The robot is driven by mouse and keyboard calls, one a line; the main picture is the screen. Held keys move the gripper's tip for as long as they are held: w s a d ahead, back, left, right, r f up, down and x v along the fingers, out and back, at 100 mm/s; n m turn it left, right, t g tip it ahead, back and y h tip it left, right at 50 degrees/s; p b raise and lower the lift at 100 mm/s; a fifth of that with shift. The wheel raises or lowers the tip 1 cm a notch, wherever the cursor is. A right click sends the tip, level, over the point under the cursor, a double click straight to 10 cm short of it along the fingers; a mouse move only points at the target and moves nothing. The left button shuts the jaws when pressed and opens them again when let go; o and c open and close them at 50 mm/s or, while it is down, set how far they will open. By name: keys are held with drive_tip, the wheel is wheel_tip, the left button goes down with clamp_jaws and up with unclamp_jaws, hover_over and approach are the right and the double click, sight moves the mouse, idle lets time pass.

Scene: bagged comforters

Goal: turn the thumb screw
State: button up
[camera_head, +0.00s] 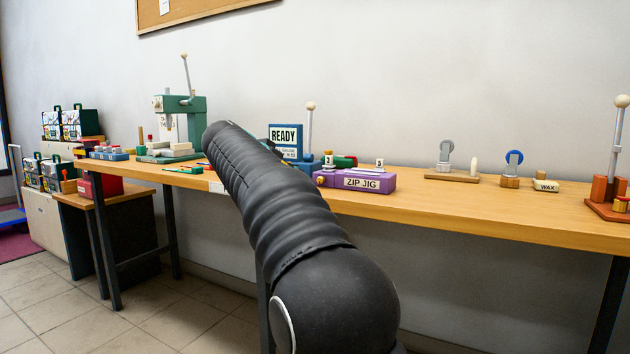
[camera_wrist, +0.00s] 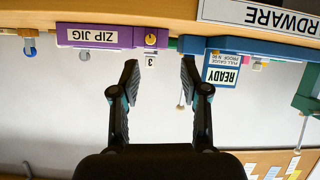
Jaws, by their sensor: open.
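The purple ZIP JIG block (camera_head: 345,182) stands on the workbench, with a round brass knob (camera_head: 320,180) at its left end that looks like the thumb screw. In the wrist view, which is upside down, the purple block (camera_wrist: 75,36) and the brass knob (camera_wrist: 151,40) show at the top. My gripper (camera_wrist: 160,70) is open and empty, its two fingers reaching toward the bench edge. The knob lies ahead of the gap between the fingertips, apart from them.
A blue READY stand (camera_head: 286,140) is left of the jig. A green press (camera_head: 180,120) stands farther left. A grey wheel fixture (camera_head: 446,155), a blue wheel (camera_head: 513,158), a WAX block (camera_head: 546,187) and an orange lever fixture (camera_head: 607,195) stand right. The bench (camera_head: 430,205) has bare patches between them.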

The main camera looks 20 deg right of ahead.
sight(319, 178)
drive_tip(key=shift+m, duration=0.6)
drive_tip(key=x, duration=0.4)
drive_tip(key=d+r+x, duration=0.1)
drive_tip(key=x, duration=0.3)
drive_tip(key=r+p+x, duration=0.1)
drive_tip(key=x, duration=0.4)
drive_tip(key=shift+s+d, duration=0.3)
drive_tip(key=shift+s, duration=0.05)
drive_tip(key=shift+r, duration=0.1)
clamp_jaws()
